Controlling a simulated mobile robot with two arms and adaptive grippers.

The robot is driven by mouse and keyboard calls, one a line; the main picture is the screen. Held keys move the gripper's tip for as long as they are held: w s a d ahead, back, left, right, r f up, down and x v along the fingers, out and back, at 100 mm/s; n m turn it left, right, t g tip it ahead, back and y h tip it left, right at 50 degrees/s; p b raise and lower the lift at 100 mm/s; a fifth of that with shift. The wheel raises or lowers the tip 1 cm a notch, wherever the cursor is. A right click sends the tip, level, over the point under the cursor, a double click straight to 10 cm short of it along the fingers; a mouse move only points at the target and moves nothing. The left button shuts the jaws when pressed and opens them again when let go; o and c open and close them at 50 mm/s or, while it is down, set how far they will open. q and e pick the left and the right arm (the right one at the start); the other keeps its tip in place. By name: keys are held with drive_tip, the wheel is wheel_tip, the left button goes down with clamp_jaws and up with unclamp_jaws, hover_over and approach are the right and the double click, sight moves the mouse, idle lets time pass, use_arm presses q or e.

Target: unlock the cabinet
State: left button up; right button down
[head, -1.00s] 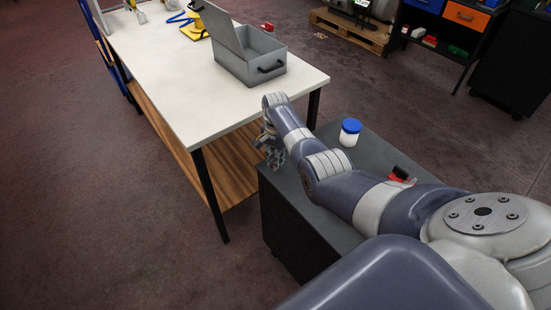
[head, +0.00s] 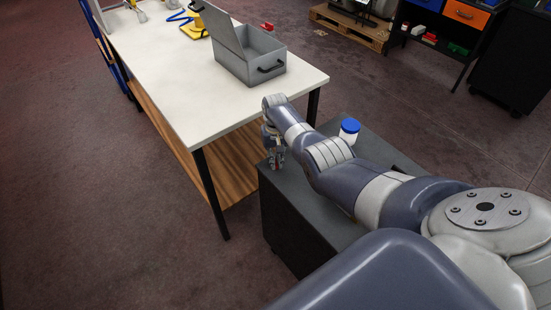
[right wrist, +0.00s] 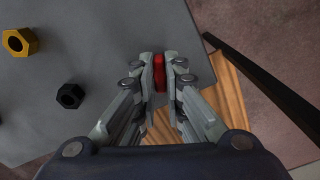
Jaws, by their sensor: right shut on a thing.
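The cabinet (head: 300,207) is a dark grey, low box standing beside the white table in the head view. No lock or keyhole shows on the faces in sight. My right gripper (head: 277,163) is at the cabinet top's left corner, pointing down. In the right wrist view my right gripper (right wrist: 159,75) is shut on a small red thing (right wrist: 159,72), held between the fingertips over the grey top near its edge. Most of the red thing is hidden by the fingers, so I cannot tell whether it is a key. My left gripper is out of view.
A blue-lidded white jar (head: 349,131) stands on the cabinet top.

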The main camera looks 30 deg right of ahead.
drive_tip(key=n, duration=0.4)
drive_tip(key=shift+n, duration=0.4)
idle(0.4)
drive_tip(key=c, duration=1.7)
unclamp_jaws()
drive_tip(key=shift+r, duration=0.1)
wheel_tip(320, 180, up, 12)
drive_tip(key=shift+f, duration=0.1)
